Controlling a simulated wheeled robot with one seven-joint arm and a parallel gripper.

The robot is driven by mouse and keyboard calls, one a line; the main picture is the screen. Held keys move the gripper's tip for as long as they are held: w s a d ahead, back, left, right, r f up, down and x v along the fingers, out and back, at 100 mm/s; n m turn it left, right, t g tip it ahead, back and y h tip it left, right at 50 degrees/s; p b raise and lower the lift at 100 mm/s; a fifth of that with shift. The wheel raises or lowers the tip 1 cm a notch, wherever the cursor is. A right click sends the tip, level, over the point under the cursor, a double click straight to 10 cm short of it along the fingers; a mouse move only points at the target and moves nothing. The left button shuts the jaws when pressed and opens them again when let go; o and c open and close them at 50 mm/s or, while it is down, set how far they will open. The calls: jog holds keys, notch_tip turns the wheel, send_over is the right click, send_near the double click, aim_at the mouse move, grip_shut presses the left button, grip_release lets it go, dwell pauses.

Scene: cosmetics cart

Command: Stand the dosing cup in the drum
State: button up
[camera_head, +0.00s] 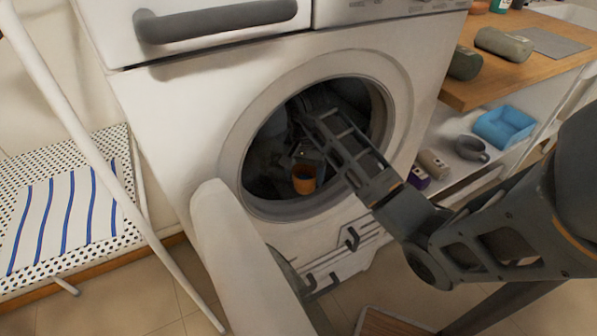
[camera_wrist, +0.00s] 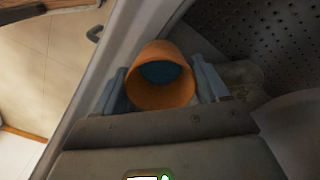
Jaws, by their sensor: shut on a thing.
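The dosing cup is an orange cup (camera_head: 304,179) with a dark blue inside. In the head view it is inside the dark drum (camera_head: 262,165) of the washing machine, just behind the round opening, and looks upright. In the wrist view the cup (camera_wrist: 161,90) sits between the two fingers of my gripper (camera_wrist: 162,88), its open mouth facing the camera. My gripper is shut on the cup. The drum's perforated wall (camera_wrist: 245,45) shows at the upper right of the wrist view. Whether the cup's base touches the drum is hidden.
The open white door (camera_head: 240,260) hangs in front at the lower left. A wooden counter (camera_head: 475,85) and a shelf with a blue bin (camera_head: 505,127) stand right.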

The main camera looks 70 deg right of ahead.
aim_at(299, 174)
jog(key=w+d, duration=0.2)
jog(key=shift+w, duration=0.3)
jog(key=shift+f, duration=1.75)
jog(key=o, duration=0.9)
jog(key=shift+c, duration=0.2)
jog(key=shift+r+p, duration=0.3)
jog(key=shift+r, duration=3.5)
